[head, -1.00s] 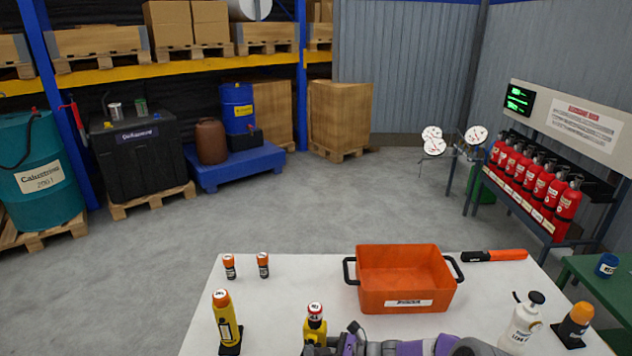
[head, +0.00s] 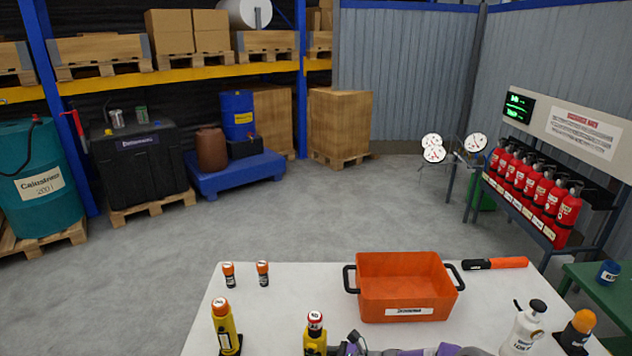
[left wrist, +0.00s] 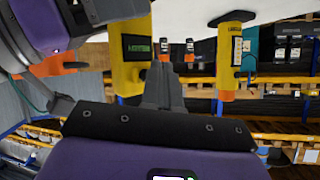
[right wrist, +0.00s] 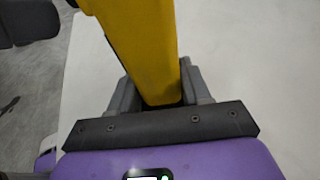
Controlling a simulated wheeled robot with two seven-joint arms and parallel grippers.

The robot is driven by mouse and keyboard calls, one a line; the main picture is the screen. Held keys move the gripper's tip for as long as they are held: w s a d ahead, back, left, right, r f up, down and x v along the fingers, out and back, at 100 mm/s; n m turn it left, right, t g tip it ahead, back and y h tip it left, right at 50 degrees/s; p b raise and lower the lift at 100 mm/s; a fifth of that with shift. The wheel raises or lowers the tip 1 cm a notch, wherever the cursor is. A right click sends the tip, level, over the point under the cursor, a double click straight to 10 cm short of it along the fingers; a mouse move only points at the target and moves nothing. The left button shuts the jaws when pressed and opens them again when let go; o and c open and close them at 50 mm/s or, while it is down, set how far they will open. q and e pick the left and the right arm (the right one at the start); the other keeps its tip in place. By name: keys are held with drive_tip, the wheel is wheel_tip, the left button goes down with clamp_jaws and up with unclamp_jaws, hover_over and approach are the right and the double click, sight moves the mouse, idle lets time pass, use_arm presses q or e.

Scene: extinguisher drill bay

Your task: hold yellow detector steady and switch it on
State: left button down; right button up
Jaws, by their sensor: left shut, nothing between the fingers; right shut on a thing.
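The yellow detector (head: 314,340) with a red and white top stands at the front of the white table in the head view, its lower part cut off. In the left wrist view the detector (left wrist: 130,45) shows a dark display with green marks. My right gripper (right wrist: 158,90) is shut on its yellow body. My left gripper (left wrist: 162,65) is shut and empty, its fingertips close beside the detector's display side; I cannot tell whether they touch. A second yellow device (head: 226,330) with an orange top stands to the left, and also shows in the left wrist view (left wrist: 230,50).
An orange bin (head: 405,290) with black handles sits on the table (head: 290,300). Two small orange-topped cylinders (head: 229,275) stand at the back left. A black and orange torch (head: 495,264), a white spray bottle (head: 524,328) and an orange-topped device (head: 578,330) are on the right.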

use_arm(q)
drive_tip(key=shift+s, duration=0.1)
use_arm(e)
drive_tip(key=o, duration=1)
use_arm(q)
drive_tip(key=s, duration=0.2)
drive_tip(key=s+a, duration=0.1)
drive_tip(key=s, duration=0.2)
drive_tip(key=shift+s+a, duration=0.25)
drive_tip(key=shift+s, duration=0.05)
use_arm(e)
drive_tip(key=shift+o, duration=0.2)
drive_tip(key=shift+d, duration=0.1)
